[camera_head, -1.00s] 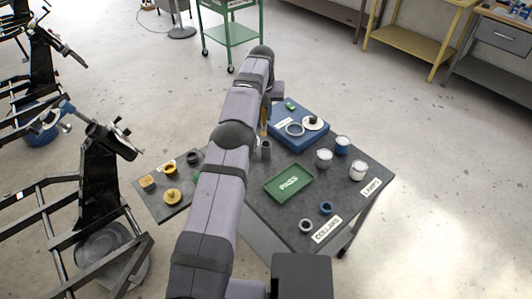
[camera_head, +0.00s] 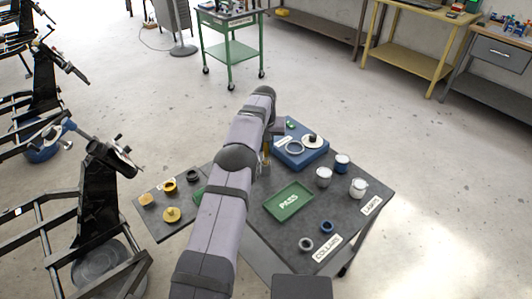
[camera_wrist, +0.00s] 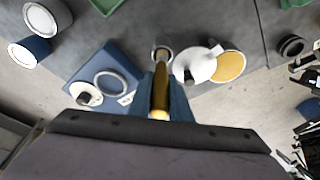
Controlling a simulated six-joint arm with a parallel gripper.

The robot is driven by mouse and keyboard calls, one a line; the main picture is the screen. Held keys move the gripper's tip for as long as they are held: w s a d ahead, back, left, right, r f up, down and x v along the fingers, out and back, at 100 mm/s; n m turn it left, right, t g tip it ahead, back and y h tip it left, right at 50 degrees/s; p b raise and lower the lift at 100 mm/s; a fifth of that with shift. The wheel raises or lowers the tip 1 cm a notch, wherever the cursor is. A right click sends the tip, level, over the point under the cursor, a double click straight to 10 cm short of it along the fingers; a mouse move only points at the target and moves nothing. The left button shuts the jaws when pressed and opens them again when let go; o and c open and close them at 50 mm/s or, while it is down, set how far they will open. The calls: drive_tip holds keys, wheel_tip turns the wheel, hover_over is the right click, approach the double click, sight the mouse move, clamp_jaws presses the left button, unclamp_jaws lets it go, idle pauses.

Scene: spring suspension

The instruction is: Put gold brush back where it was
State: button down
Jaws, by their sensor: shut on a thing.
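The gold brush (camera_wrist: 160,98) is between the fingers of my gripper (camera_wrist: 161,86), which is shut on it. In the wrist view the brush points away from the camera toward a small round grey holder (camera_wrist: 162,52). The brush end overlaps the holder's near edge; I cannot tell whether it is inside, touching or above. In the head view a thin gold strip of the brush (camera_head: 264,163) shows beside my arm, and my arm hides most of the gripper.
A blue platform (camera_head: 313,155) with a ring and a white knobbed disc stands close by. A green PASS tray (camera_head: 290,202), white cups (camera_head: 323,177) and collars (camera_head: 326,227) share the dark table. Yellow parts (camera_head: 171,215) lie on the left side. A white knobbed part (camera_wrist: 197,66) is right of the holder in the wrist view.

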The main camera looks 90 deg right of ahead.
sight(266, 153)
drive_tip(key=shift+f+p, duration=0.65)
drive_tip(key=shift+f, duration=1.25)
drive_tip(key=shift+f, duration=0.1)
drive_tip(key=shift+f, duration=0.15)
drive_tip(key=c, duration=1.6)
unclamp_jaws()
drive_tip(key=shift+c, duration=0.2)
drive_tip(key=b+v, duration=0.3)
drive_tip(key=v, duration=0.9)
drive_tip(key=shift+r, duration=0.25)
